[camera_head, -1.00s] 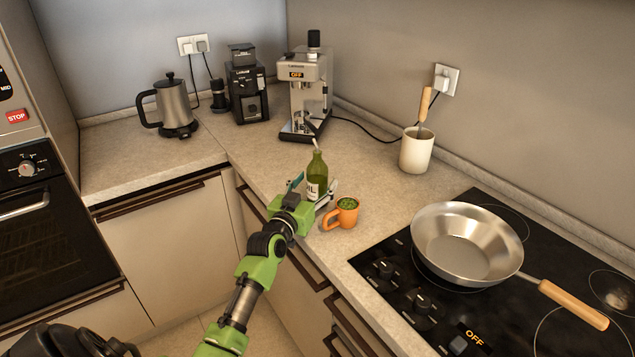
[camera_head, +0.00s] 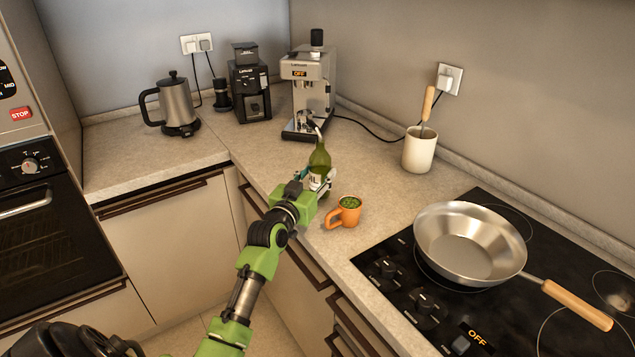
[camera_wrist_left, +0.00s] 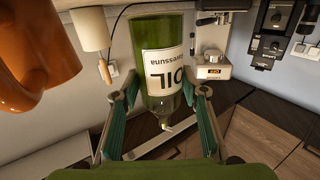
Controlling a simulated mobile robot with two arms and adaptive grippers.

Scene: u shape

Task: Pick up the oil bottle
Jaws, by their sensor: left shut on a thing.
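The green oil bottle (camera_head: 319,160) stands upright on the counter, between the coffee machine and the orange cup. My right gripper is not in view.
An orange cup (camera_head: 345,214) with green contents stands just right of the bottle. The coffee machine (camera_head: 309,95) is behind it. A white utensil pot (camera_head: 419,150) and a pan (camera_head: 465,243) on the black hob (camera_head: 400,292) are to the right.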

